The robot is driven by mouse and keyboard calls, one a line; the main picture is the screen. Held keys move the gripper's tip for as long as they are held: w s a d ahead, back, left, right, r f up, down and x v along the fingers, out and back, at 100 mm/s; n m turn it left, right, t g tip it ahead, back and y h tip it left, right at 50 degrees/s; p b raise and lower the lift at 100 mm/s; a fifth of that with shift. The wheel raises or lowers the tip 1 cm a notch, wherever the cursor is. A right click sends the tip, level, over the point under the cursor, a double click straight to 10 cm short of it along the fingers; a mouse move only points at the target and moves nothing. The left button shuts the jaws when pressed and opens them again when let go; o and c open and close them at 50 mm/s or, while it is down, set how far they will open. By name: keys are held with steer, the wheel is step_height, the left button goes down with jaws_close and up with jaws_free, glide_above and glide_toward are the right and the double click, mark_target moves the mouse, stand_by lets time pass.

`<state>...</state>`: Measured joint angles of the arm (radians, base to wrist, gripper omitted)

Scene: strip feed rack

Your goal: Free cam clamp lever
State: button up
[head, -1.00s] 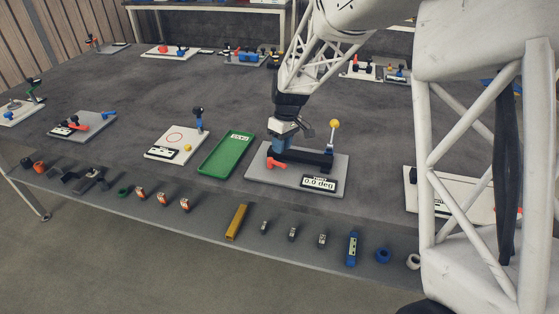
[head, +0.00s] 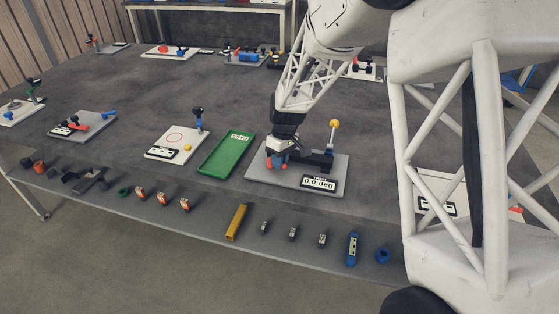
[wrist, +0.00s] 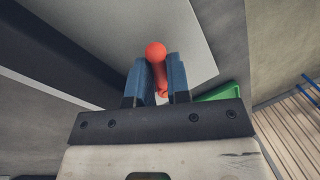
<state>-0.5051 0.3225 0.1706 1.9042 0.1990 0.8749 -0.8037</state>
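The clamp fixture is a grey base plate (head: 262,178) carrying a dark bar (head: 318,160). A red lever with a round knob (wrist: 156,50) sits at the bar's left end. My gripper (head: 276,163) is low over that end. In the wrist view its two blue fingers (wrist: 161,72) stand on either side of the red lever's shaft. The gap between them is narrow. I cannot tell whether both fingers press on the lever. In the head view the gripper hides most of the lever. The display on the plate (head: 319,184) reads 0.0 deg.
A yellow-knobbed post (head: 334,125) stands at the back right of the plate. A green tray (head: 226,154) lies just left of it. A yellow block (head: 236,222) and several small parts line the table's front strip. Open table lies behind the fixture.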

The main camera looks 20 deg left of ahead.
jaws_close()
steer(key=shift+s+m, duration=0.1)
steer(key=shift+m, duration=0.3)
steer(key=m, duration=0.1)
steer(key=s+m, duration=0.1)
steer(key=m, duration=0.1)
steer(key=shift+a+y, duration=0.35)
steer(key=shift+y, duration=0.05)
steer(key=m, duration=0.2)
steer(key=m+t, duration=0.1)
steer(key=m, duration=0.1)
steer(key=shift+s+a, duration=0.4)
steer(key=m, duration=0.1)
steer(key=a+m, duration=0.1)
steer(key=m, duration=0.2)
steer(key=shift+s+a+m+t+y, duration=0.15)
steer(key=shift+s+m+t+y, duration=0.15)
steer(key=shift+t, duration=0.1)
steer(key=shift+a+m+t, duration=0.15)
steer(key=shift+a+m, duration=0.15)
steer(key=shift+m, duration=0.6)
steer(key=shift+a+m+t, duration=0.15)
steer(key=shift+a+m, duration=0.1)
steer(key=shift+m, duration=0.65)
